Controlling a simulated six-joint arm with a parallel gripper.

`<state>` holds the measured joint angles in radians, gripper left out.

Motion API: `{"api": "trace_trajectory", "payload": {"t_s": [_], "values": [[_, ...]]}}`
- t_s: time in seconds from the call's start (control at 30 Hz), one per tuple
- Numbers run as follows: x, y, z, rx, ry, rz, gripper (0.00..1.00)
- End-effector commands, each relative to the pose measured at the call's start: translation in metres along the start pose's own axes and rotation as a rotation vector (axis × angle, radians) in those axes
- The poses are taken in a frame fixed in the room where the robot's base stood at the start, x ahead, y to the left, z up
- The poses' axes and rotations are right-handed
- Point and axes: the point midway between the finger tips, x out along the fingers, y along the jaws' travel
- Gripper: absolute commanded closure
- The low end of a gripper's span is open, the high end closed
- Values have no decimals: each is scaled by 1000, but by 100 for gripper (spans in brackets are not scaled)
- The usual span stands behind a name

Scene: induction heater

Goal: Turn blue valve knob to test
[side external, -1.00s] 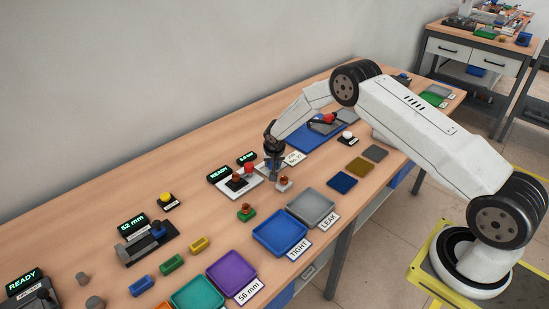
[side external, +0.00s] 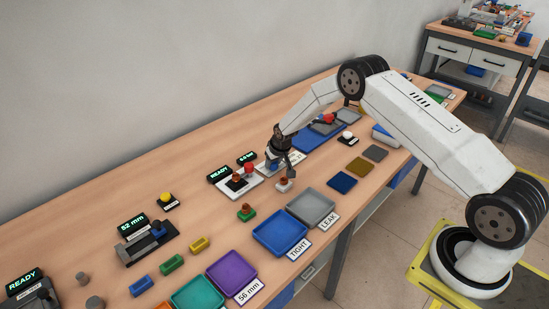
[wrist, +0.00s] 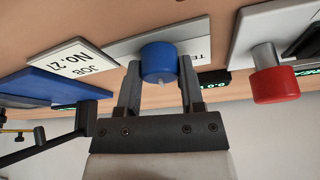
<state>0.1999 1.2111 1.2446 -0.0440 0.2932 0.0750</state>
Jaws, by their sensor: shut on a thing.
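The blue valve knob (wrist: 158,64) is a round blue cap with a small pale mark on its side. It stands on a white plate (wrist: 118,47) whose label shows only "TE" beside it. My gripper (wrist: 160,82) has one finger on each side of the knob and is shut on it. The fingers partly hide the plate. In the side external view my gripper (side external: 281,166) is over the white plate, and the blue knob (side external: 272,166) shows small beside a finger. I cannot read the knob's pointing direction.
A red knob on a metal stem (wrist: 274,80) stands on a neighbouring white plate. A small orange-topped part (side external: 284,184) stands close in front of my gripper.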

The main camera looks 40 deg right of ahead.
Motion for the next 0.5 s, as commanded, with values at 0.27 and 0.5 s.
{"api": "trace_trajectory", "payload": {"t_s": [0.27, 0.5], "values": [[0, 0, 0, -110, 1, -46, 100], [0, 1, -1, -205, 1, -86, 100]]}}
